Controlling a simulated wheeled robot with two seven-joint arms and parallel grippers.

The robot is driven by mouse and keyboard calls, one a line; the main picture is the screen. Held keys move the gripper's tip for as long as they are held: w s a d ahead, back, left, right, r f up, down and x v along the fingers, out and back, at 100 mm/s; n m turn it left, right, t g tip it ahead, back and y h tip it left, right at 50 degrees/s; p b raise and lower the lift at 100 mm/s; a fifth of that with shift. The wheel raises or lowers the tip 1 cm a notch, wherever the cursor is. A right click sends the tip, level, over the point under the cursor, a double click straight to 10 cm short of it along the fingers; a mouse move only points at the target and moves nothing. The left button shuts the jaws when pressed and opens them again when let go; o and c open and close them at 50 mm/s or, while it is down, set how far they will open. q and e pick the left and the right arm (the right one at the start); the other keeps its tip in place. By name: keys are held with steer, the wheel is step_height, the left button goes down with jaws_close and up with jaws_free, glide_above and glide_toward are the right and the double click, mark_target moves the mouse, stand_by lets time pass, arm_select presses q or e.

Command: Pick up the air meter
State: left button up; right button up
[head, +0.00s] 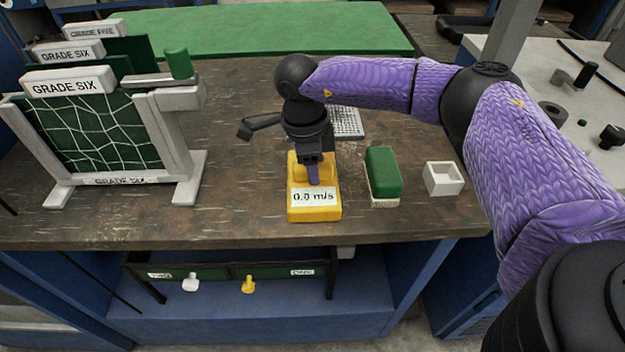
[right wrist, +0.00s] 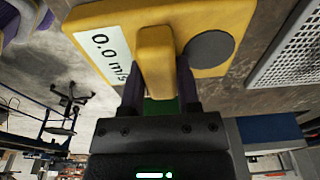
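The air meter (head: 314,212) is a yellow block with a white display reading "0.0 m/s". It stands near the front edge of the brown table in the head view. In the right wrist view the meter (right wrist: 205,22) shows its display, a raised yellow handle and a dark round disc. My right gripper (head: 314,174) points down onto the meter. In the right wrist view the fingers (right wrist: 160,88) lie close against both sides of the handle, shut on it. The meter appears to rest on the table. My left gripper is not in view.
A green-and-white block (head: 383,174) and a small white open box (head: 443,179) stand to the right of the meter. A perforated metal piece (head: 347,123) lies behind. Netted "GRADE SIX" frames (head: 95,130) fill the left. Bare table lies between them and the meter.

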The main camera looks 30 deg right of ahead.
jaws_close()
steer(key=shift+r, duration=0.1)
